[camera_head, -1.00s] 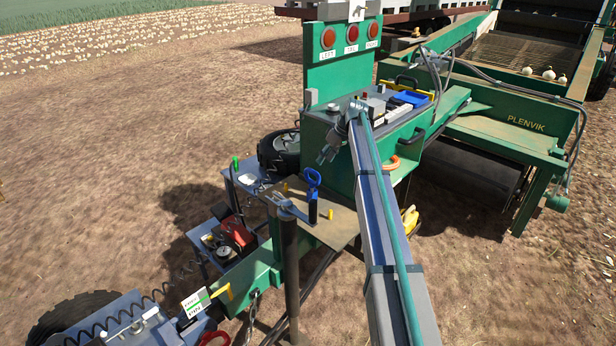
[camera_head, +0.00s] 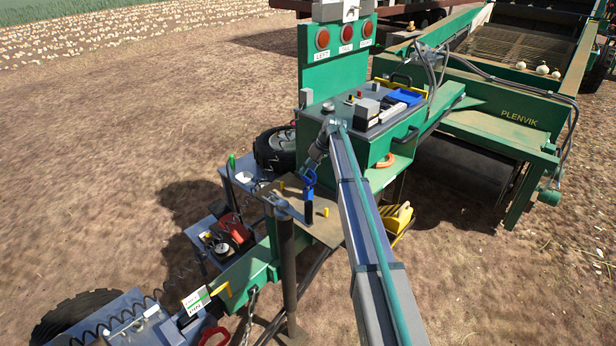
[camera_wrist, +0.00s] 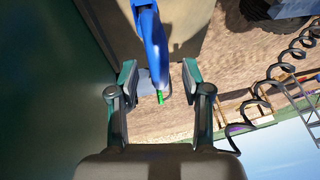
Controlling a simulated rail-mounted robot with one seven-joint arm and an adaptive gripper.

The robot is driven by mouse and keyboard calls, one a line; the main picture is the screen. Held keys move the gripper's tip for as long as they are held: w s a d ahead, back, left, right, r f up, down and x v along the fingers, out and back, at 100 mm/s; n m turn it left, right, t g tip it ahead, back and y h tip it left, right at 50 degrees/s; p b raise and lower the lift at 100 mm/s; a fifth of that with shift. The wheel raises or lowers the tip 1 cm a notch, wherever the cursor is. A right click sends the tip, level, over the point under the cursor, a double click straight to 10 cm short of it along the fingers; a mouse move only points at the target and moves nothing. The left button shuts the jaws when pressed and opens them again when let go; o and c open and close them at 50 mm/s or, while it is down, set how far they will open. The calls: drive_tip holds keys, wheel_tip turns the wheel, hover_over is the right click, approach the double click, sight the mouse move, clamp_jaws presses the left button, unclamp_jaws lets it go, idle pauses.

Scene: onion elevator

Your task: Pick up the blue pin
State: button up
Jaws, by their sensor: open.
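The blue pin (camera_head: 308,188) has a blue loop handle on a dark shaft and stands upright on the brown plate (camera_head: 325,222) of the green hitch frame. In the wrist view the blue handle of the pin (camera_wrist: 152,40) comes down from the top, between and slightly beyond my fingers. My gripper (camera_wrist: 160,78) is open, with one finger on each side of the handle. I cannot tell whether either finger touches it. In the head view my gripper (camera_head: 311,165) is small and partly hidden, just above the pin.
A green toolbox (camera_head: 345,135) with a tray of tools stands right behind the pin. A vertical dark post (camera_head: 287,260) stands left of it. Small yellow pegs (camera_head: 326,211) stick up from the plate. A black coiled cable (camera_wrist: 262,95) hangs at the right in the wrist view.

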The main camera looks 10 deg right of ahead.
drive_tip(key=shift+x, duration=0.85)
clamp_jaws()
drive_tip(key=shift+r, duration=0.1)
wheel_tip(320, 180, up, 10)
drive_tip(key=b, duration=0.3)
